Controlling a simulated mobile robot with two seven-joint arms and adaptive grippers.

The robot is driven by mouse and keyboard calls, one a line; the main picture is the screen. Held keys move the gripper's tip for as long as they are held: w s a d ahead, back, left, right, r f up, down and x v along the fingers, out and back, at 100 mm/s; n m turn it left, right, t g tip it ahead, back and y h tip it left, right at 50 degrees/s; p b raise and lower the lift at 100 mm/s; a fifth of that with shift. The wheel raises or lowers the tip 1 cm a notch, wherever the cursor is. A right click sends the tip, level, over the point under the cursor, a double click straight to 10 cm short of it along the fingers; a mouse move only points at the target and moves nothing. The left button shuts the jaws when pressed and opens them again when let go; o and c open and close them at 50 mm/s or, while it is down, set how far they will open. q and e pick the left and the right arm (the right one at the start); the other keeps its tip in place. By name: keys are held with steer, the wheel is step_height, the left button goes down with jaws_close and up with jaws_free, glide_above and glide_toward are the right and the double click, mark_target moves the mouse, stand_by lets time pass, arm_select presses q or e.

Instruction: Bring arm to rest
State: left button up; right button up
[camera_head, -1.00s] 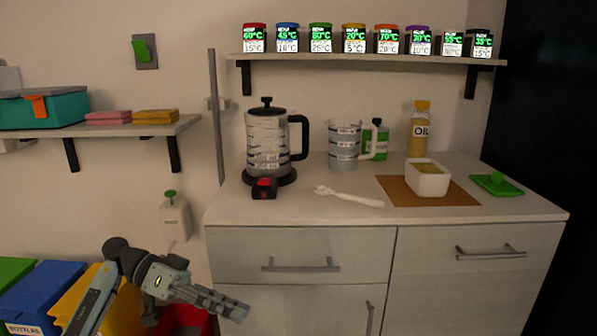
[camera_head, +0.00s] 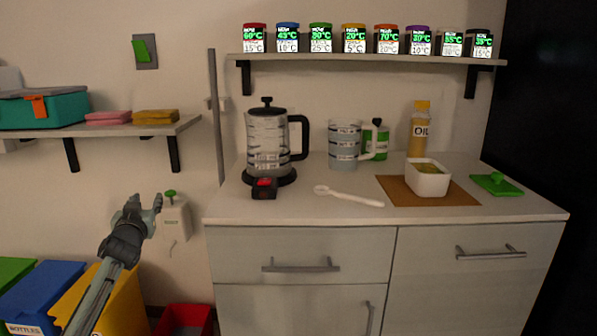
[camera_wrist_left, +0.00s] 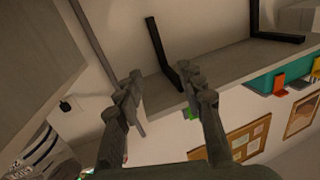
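My left arm comes in from the lower left in the head view. Its gripper (camera_head: 145,203) is raised in front of the wall, left of the counter and below the left shelf, with its fingers pointing up. In the left wrist view the two fingers (camera_wrist_left: 165,95) stand apart with nothing between them, so it is open and empty. It overlaps the edge of a white wall dispenser with a green knob (camera_head: 174,218) in the picture; I cannot tell whether they touch. My right gripper is not in view.
The counter (camera_head: 300,207) holds a kettle (camera_head: 267,145), a jug (camera_head: 344,148), a white spoon (camera_head: 348,196), an oil bottle (camera_head: 420,133) and a white bowl (camera_head: 428,179). The left shelf (camera_head: 120,130) is above my gripper. Coloured bins (camera_head: 50,295) stand below.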

arm_select(q)
steer(key=s+a+f+m+g, duration=0.1)
steer(key=s+f+g, duration=0.25)
steer(key=f, duration=0.35)
steer(key=s+a+f+m+g, duration=0.1)
steer(key=s+f+g, duration=0.1)
steer(key=f+g, duration=0.35)
steer(key=s+d+f+m+g+h, duration=0.1)
steer(key=s+d+f, duration=0.2)
steer(key=s+f, duration=0.45)
steer(key=s+d+f+h, duration=0.1)
steer(key=s+d+f, duration=0.3)
steer(key=f, duration=0.6)
steer(key=s+d+f+g, duration=0.1)
steer(key=s+f, duration=0.4)
steer(key=s, duration=0.6)
steer(key=s+d+f+g+h, duration=0.1)
steer(key=s+d+f, duration=0.3)
steer(key=s, duration=0.7)
steer(key=s+d+f+g, duration=0.2)
steer(key=s+f, duration=0.3)
steer(key=s, duration=0.6)
steer(key=shift+d+f+m, duration=0.3)
steer(key=shift+d+f, duration=0.05)
